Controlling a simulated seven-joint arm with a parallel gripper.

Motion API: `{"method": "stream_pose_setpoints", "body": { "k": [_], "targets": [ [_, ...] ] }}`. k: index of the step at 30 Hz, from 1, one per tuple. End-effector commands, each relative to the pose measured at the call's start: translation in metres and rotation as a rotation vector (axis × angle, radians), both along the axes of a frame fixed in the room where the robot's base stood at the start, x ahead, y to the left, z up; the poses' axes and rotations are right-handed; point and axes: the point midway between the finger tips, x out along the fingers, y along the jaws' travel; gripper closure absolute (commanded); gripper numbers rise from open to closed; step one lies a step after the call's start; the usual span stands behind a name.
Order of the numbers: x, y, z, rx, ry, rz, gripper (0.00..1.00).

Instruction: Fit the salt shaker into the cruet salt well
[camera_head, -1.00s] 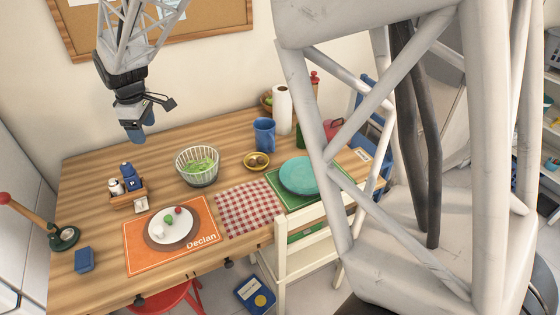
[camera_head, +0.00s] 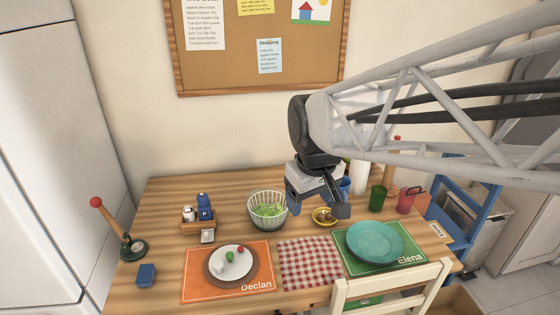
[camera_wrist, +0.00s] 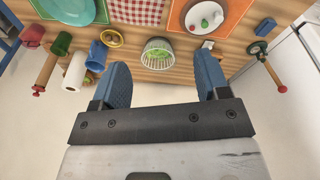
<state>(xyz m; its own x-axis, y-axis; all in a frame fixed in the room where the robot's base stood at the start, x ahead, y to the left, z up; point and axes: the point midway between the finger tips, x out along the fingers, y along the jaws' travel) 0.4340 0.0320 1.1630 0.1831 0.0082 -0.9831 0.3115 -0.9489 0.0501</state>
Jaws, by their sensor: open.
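The wooden cruet caddy (camera_head: 197,227) stands at the left of the table. A blue shaker marked P (camera_head: 205,207) and a smaller white shaker with a dark top (camera_head: 189,214) stand in it. A small white piece (camera_head: 219,268) is on the plate on the orange mat; I cannot tell which white item is the salt shaker. The salt well cannot be made out. My gripper (camera_head: 318,196) is open and empty, above the table, right of the salad bowl. Its blue fingers show apart in the wrist view (camera_wrist: 163,72), with nothing between them.
The salad bowl (camera_head: 267,210) stands between the caddy and my gripper. The plate (camera_head: 231,264) holds a green and a red piece. A blue box (camera_head: 146,273) and a red-knobbed stand (camera_head: 132,247) are at left. A teal plate (camera_head: 375,243) and cups are at right.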

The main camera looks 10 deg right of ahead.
Motion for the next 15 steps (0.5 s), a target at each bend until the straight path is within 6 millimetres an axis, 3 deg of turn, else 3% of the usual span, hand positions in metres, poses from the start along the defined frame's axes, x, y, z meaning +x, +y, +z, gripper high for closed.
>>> {"method": "stream_pose_setpoints", "body": {
  "k": [3, 9, 15],
  "targets": [
    [-0.035, -0.013, -0.003, 0.013, -0.016, -0.093, 0.31],
    [-0.084, -0.028, -0.014, 0.035, -0.034, -0.233, 0.31],
    [-0.112, -0.035, -0.022, 0.049, -0.046, -0.318, 0.31]
  ]
}}
